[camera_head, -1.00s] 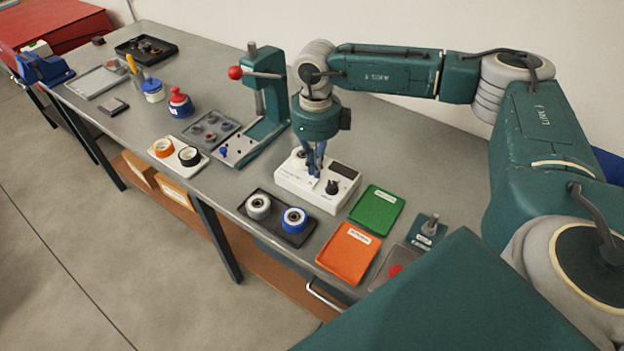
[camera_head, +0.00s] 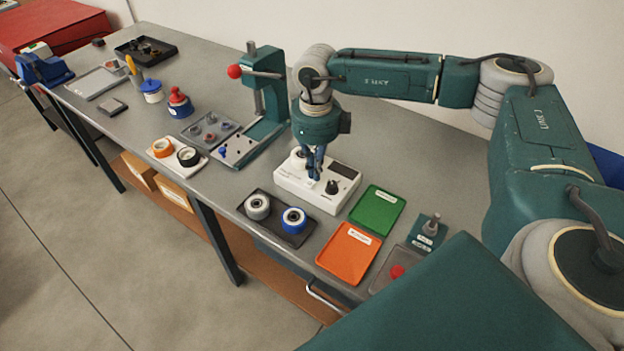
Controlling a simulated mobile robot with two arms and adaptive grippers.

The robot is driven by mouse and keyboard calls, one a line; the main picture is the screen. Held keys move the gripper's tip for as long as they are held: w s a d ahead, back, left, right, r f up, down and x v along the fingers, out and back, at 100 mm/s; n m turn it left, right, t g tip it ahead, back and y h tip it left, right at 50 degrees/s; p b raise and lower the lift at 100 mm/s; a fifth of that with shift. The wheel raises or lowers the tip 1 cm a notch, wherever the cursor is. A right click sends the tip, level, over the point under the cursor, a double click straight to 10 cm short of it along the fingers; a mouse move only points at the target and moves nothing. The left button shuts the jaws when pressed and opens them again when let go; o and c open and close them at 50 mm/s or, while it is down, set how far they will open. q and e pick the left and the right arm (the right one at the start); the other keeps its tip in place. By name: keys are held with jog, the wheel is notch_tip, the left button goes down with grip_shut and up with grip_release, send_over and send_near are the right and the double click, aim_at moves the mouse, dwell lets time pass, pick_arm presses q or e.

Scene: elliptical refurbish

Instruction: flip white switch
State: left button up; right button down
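A white box-shaped device (camera_head: 325,202) with a dark display and a black knob (camera_head: 332,187) stands on the grey workbench. My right gripper (camera_head: 314,176) points down over the left part of the device, its fingertips at or just above the top face. The fingers look close together, but whether they are shut or touch anything is too small to tell. The white switch is not clearly visible; the fingers may hide it. My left gripper is not in view.
A black tray (camera_head: 270,233) with two rollers lies in front of the device. Green (camera_head: 376,210) and orange (camera_head: 347,252) trays lie to its right. A green lever press (camera_head: 268,95) with a red knob stands to the left. A white wall runs behind the bench.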

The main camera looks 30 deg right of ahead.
jog(key=shift+s, duration=0.1)
jog(key=shift+r+p, duration=0.75)
jog(key=shift+r, duration=0.05)
jog(key=shift+r+p, duration=1.45)
jog(key=shift+r, duration=1.1)
